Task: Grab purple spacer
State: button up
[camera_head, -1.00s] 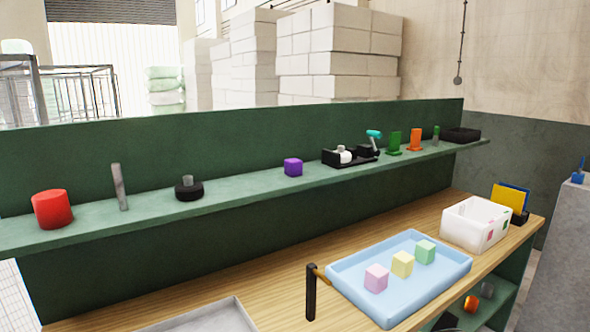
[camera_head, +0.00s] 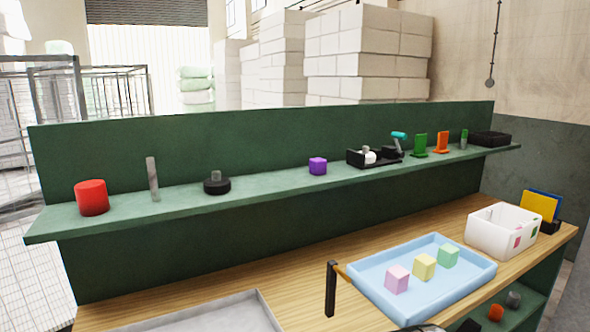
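The purple spacer (camera_head: 318,166) is a small purple block on the green shelf (camera_head: 262,189), near the middle of its length. It stands between a black round base with a grey peg and a black tray. Nothing touches it. My gripper cannot be made out; only a small dark rounded shape shows at the bottom edge, and I cannot tell what it is.
On the shelf stand a red cylinder (camera_head: 92,197), a grey post (camera_head: 153,179), the black base (camera_head: 217,185) and black tray (camera_head: 375,157). Below, the wooden bench (camera_head: 300,262) holds a blue tray (camera_head: 365,297) with pastel cubes, a white bin (camera_head: 503,243) and a grey tray (camera_head: 200,318).

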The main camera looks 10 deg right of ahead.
aim_at(318, 166)
jog(key=u, duration=4)
jog(key=k, duration=1.3)
jog(key=u, duration=0.05)
